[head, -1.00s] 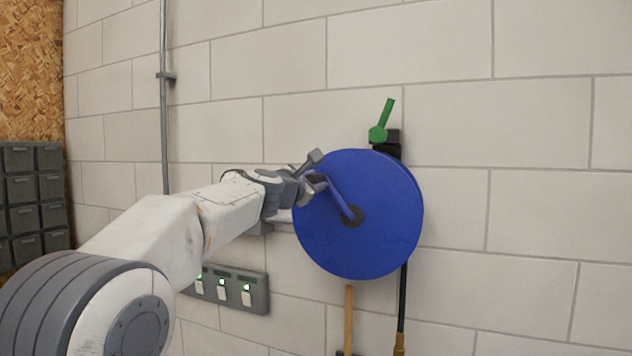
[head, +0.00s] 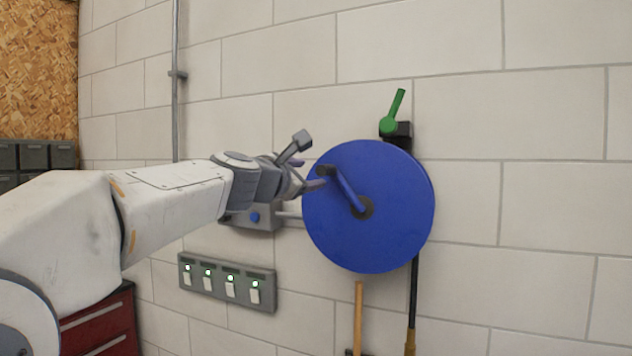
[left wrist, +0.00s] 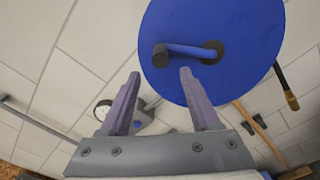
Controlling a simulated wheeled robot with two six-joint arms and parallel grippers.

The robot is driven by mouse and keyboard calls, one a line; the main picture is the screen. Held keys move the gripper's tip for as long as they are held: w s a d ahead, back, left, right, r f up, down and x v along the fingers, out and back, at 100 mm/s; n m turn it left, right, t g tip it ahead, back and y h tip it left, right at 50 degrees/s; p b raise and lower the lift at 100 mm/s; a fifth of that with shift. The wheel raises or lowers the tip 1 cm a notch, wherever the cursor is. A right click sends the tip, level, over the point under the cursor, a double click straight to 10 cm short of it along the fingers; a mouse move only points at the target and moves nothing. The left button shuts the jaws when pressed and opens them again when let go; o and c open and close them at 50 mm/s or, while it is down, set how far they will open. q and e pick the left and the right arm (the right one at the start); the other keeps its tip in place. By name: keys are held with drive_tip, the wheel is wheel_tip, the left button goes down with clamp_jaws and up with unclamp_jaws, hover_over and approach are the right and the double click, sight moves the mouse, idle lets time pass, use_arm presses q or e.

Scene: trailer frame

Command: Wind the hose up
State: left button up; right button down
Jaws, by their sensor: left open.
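The blue hose reel (head: 385,225) hangs on the wall in the head view. Its blue crank (head: 348,190) runs from the hub up and left to a dark knob (head: 326,170). In the left wrist view the knob (left wrist: 161,55) lies just beyond and between the fingertips. My left gripper (head: 312,176) is open at the reel's left edge, apart from the knob as far as I can tell. A black hose (head: 413,295) hangs below the reel, with a tan-brown end piece (head: 410,341). My right gripper is out of view.
A green lever (head: 393,112) on a black block stands above the reel. A wooden handle (head: 358,315) stands below it. A grey box with a blue button (head: 255,217) and a switch panel (head: 228,284) are left of the reel. The wall to the right is clear.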

use_arm(q)
drive_tip(key=shift+s+a, duration=0.2)
drive_tip(key=shift+s, duration=0.35)
